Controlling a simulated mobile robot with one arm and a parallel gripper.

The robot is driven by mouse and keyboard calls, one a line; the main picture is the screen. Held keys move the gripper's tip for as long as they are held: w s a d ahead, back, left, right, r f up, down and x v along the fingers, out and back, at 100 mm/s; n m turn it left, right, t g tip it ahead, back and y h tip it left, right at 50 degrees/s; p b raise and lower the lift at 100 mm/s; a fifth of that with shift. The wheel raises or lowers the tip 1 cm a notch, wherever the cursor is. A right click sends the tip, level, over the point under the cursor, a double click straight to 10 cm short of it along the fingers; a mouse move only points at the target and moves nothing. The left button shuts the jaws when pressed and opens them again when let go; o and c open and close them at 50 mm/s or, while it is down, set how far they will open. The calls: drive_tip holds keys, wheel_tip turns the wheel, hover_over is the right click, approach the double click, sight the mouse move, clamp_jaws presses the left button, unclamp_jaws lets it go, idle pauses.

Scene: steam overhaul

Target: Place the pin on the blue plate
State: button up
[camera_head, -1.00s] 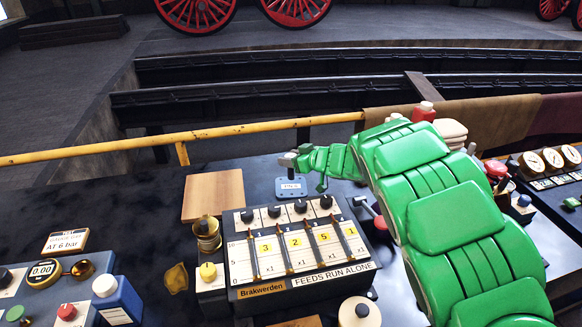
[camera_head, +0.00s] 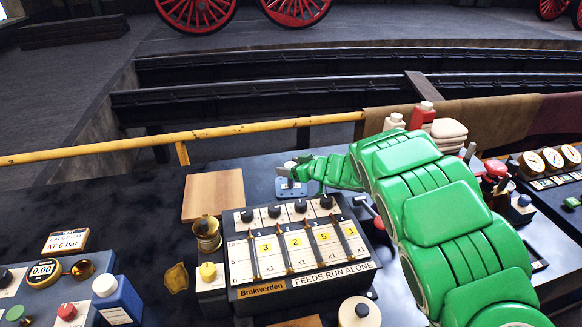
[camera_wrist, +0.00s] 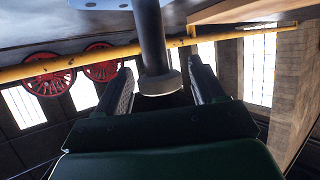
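The pin (camera_wrist: 152,40) is a dark cylinder with a pale grey collar-like end, seen between my fingers in the wrist view. It appears upright over the blue plate (camera_wrist: 108,4); its far end runs out at the picture's top edge, so I cannot see the contact. In the head view the blue plate (camera_head: 292,190) lies behind the feeds panel, and the pin's lower part is hard to make out there. My gripper (camera_wrist: 161,76) is open around the pin, with a gap showing on each side. It also shows low over the plate in the head view (camera_head: 289,170).
A wooden board (camera_head: 213,193) lies left of the plate. The feeds panel (camera_head: 300,250) with knobs stands in front. A yellow rail (camera_head: 240,130) runs behind. White and red bottles (camera_head: 424,112) stand to the right, behind my arm.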

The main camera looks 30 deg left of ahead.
idle(0.3)
drive_tip(key=shift+s+d+r, duration=0.1)
drive_tip(key=shift+d+r, duration=0.2)
drive_tip(key=shift+d, duration=0.1)
drive_tip(key=shift+v, duration=0.95)
drive_tip(key=shift+d+r, duration=0.1)
drive_tip(key=shift+r, duration=3.45)
drive_tip(key=shift+o, duration=0.5)
